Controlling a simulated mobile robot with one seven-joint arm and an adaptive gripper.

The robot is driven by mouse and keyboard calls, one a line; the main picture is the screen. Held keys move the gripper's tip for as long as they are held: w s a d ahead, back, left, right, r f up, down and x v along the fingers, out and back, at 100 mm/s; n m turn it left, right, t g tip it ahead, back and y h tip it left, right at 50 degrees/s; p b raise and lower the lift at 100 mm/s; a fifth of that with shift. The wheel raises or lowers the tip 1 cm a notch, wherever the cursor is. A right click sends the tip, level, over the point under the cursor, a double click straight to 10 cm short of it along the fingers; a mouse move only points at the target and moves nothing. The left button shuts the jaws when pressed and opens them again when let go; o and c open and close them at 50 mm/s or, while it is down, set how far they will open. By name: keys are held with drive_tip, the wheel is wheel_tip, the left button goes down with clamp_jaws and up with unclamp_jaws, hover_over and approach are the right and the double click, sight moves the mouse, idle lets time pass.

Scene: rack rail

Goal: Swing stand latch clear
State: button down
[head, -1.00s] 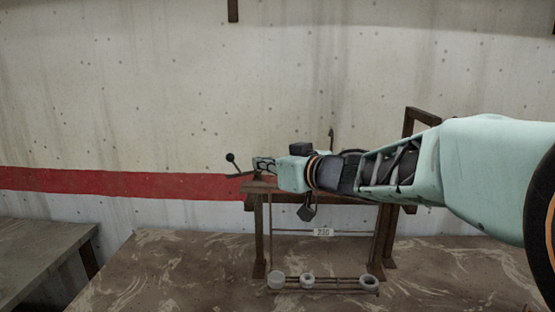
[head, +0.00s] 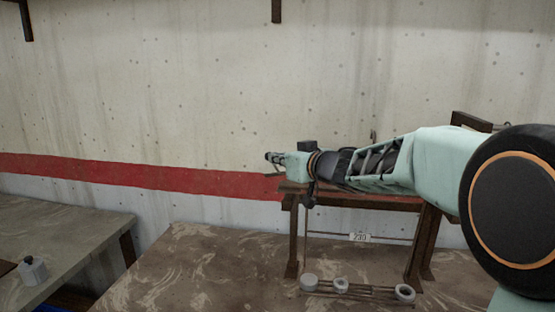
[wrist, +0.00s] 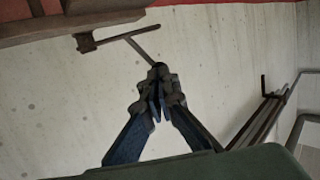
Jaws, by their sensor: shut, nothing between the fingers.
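The stand (head: 345,200) is a brown frame on the table, with a small "230" tag (head: 360,237) on a crosswire. The latch (wrist: 110,40) is a thin bar on a brown pivot block in the wrist view. A rod runs from it to a dark round knob (wrist: 158,66). In the head view, part of the latch bar (head: 273,175) shows at the stand's top left; the knob is not distinguishable behind my gripper. My gripper (head: 270,157) is shut and empty. In the wrist view its fingertips (wrist: 158,78) appear right at the knob; I cannot tell whether they touch.
Several white rings (head: 340,285) sit on a low rack on the table (head: 190,270) at the stand's foot. A second table (head: 70,240) with a small bottle (head: 33,269) stands at the left. The concrete wall (head: 150,80) is behind. The space left of the stand looks clear.

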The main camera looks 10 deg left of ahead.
drive_tip(key=shift+w+a+m+t+h+b, duration=0.2)
drive_tip(key=shift+w+a+m+t+h, duration=0.25)
drive_tip(key=shift+a, duration=0.2)
drive_tip(key=shift+w+a+m+t+h+b, duration=0.25)
drive_tip(key=shift+w+a+m+h, duration=0.1)
drive_tip(key=shift+w+a, duration=0.2)
drive_tip(key=shift+s+a, duration=0.1)
drive_tip(key=shift+s, duration=0.1)
